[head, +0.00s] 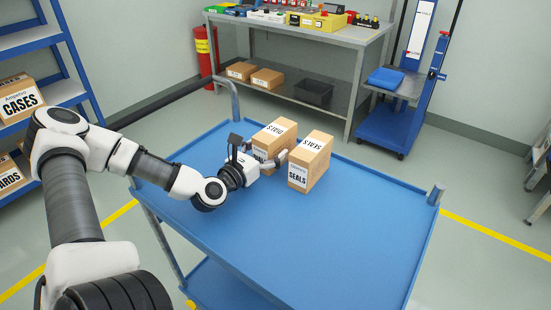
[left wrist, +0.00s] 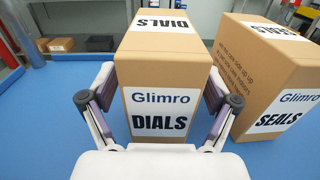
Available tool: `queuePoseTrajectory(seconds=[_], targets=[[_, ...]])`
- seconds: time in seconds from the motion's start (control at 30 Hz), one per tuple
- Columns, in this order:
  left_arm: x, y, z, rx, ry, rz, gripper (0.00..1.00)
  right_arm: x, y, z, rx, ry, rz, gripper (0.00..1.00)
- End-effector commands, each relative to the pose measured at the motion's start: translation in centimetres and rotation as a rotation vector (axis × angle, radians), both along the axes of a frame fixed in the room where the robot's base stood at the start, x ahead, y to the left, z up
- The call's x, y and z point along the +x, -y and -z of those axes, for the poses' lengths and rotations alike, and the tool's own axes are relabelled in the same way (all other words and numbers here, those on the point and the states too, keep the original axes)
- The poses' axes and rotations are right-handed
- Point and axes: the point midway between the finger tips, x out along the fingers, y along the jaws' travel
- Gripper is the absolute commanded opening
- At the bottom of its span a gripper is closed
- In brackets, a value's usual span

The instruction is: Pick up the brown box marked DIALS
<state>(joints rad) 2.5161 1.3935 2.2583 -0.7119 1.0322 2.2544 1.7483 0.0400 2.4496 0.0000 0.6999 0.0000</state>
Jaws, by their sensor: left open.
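The brown DIALS box (head: 276,134) stands upright on the blue cart top, left of the brown SEALS box (head: 313,158). My left gripper (head: 268,160) is at its near side and partly hides its front. In the left wrist view the front of the DIALS box (left wrist: 158,95), labelled Glimro DIALS, lies between the open fingers of my left gripper (left wrist: 160,100), one on each side. Whether the pads touch it is not clear. The SEALS box (left wrist: 270,85) is close beside the right finger. My right gripper is not in view.
The blue cart top (head: 330,235) is clear at the front and right. A grey workbench (head: 290,28) stands behind, with boxes and a black bin (head: 313,92) on its lower shelf. A blue shelf rack (head: 40,40) with a CASES box (head: 20,101) stands left.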

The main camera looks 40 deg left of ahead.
Motion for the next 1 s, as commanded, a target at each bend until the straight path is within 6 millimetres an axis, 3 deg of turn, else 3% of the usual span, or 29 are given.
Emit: queuePoseTrajectory(seconds=[0.07, 0.33, 0.37, 0.57, 0.87, 1.0], targets=[[0.7, 0.0, 0.3, 0.004, 0.0, 0.002, 0.88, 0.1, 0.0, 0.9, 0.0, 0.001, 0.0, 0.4], [1.0, -0.1, -0.2, -0.002, 0.001, -0.002, 0.88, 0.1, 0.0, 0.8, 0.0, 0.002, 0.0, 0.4], [1.0, -0.1, -0.2, -0.002, 0.001, -0.001, 0.8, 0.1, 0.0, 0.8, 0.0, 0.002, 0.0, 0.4], [1.0, -0.1, -0.2, -0.001, 0.001, -0.001, 0.1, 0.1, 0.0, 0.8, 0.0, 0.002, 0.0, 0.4], [1.0, -0.1, -0.3, -0.001, 0.002, -0.001, 0.09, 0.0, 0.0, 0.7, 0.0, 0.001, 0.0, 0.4], [1.0, -0.1, -1.3, -0.002, 0.002, -0.001, 0.09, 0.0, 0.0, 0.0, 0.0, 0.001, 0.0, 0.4]])
